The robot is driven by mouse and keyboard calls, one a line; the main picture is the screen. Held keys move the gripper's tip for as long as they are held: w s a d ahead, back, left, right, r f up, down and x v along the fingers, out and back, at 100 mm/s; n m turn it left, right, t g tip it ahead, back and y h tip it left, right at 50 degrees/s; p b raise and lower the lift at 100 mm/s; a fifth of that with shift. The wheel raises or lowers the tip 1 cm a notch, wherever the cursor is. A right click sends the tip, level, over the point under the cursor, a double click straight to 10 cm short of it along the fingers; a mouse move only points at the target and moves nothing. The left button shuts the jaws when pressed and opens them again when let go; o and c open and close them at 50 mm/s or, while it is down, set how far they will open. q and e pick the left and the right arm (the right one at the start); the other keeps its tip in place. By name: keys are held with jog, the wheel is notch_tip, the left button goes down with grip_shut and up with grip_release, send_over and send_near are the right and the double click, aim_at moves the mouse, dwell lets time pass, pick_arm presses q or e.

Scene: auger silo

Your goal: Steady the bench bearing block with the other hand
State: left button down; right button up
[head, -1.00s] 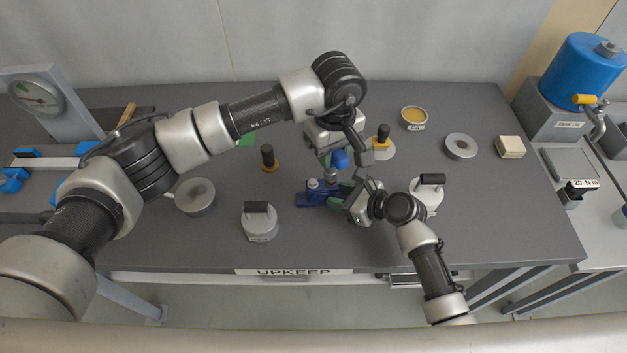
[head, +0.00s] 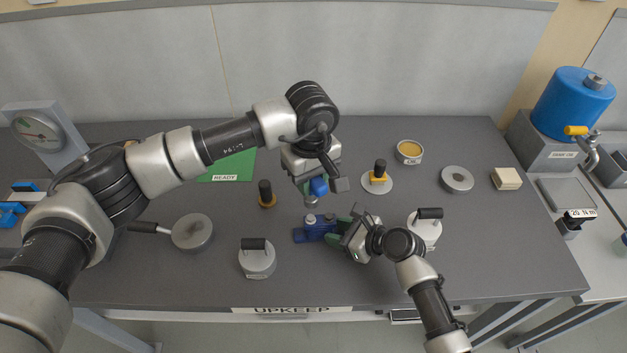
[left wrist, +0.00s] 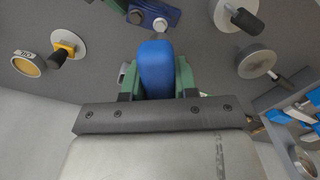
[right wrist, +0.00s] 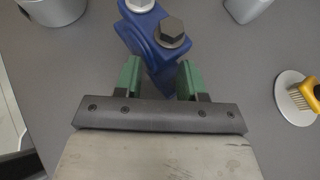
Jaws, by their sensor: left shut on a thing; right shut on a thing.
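The bench bearing block (head: 321,230) is a small blue casting on the grey bench. In the right wrist view the block (right wrist: 152,42) carries a silver bolt and a dark hex bolt. My right gripper (head: 340,239) is shut on the block's near end, its green fingertips (right wrist: 158,78) on both sides of it. My left gripper (head: 311,185) is shut on a blue rounded tool (head: 319,186) with a grey tip, held just behind the block in the head view. The tool (left wrist: 157,66) hides part of the left wrist view. I cannot tell whether its tip touches a bolt.
Black-handled grey weights (head: 257,260) (head: 424,231) stand left and right of the block. A yellow-based brush (head: 379,175), a black-handled peg (head: 266,192), a yellow tin (head: 409,151) and a long-handled pan (head: 193,233) surround it. A green READY mat (head: 230,166) lies behind.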

pick_arm(q)
jog(key=shift+f, duration=2.7)
jog(key=n, duration=0.4)
jog(key=shift+n, duration=0.4)
jog(key=n, duration=0.4)
jog(key=shift+w+n, duration=0.1)
jog(key=shift+n, duration=0.2)
jog(key=n, duration=0.9)
jog(key=shift+w+f, duration=0.15)
